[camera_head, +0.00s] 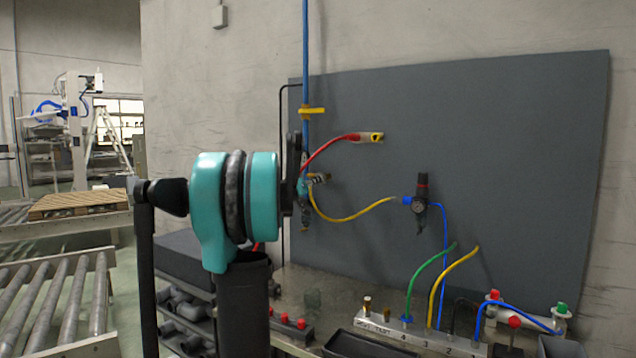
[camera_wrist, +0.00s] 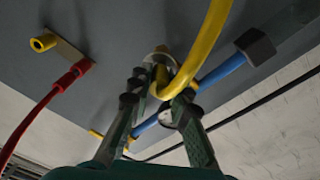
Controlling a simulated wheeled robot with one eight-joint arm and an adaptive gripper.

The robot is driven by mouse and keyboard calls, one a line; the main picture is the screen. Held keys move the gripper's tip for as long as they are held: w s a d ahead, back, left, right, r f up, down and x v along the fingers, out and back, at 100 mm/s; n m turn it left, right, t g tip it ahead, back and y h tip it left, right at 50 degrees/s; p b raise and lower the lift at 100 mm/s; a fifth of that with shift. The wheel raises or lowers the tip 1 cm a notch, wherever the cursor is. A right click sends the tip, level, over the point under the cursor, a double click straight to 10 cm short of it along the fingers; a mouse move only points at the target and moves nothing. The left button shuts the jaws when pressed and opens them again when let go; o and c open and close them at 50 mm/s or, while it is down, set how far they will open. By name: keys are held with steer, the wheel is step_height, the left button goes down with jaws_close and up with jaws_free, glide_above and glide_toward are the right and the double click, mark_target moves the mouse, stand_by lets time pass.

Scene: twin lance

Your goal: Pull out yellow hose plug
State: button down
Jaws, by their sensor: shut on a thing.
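My gripper (camera_wrist: 163,88) is shut on the end of a yellow hose (camera_wrist: 211,35), at a pale round fitting against the grey board. The plug itself is mostly hidden between the fingers. In the head view my gripper (camera_head: 303,188) is at the board's left edge, partly covered by my teal wrist. The yellow hose (camera_head: 350,216) sags from there to a pressure regulator (camera_head: 420,203) on the right. I cannot tell whether the plug is still seated.
A blue pipe (camera_head: 306,60) with a yellow handle (camera_head: 312,111) runs close beside my gripper. A red hose (camera_head: 325,150) arcs to a yellow-ended fitting (camera_head: 370,137). Below, green and yellow hoses rise from a numbered manifold (camera_head: 400,332). The board's upper right is clear.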

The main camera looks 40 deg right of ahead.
steer(key=shift+s+a, duration=0.2)
steer(key=shift+a, duration=0.5)
stand_by(0.6)
steer(key=v, duration=0.4)
steer(key=shift+s+a+r, duration=0.1)
steer(key=shift+a+r, duration=0.1)
steer(key=shift+a, duration=0.05)
stand_by(0.6)
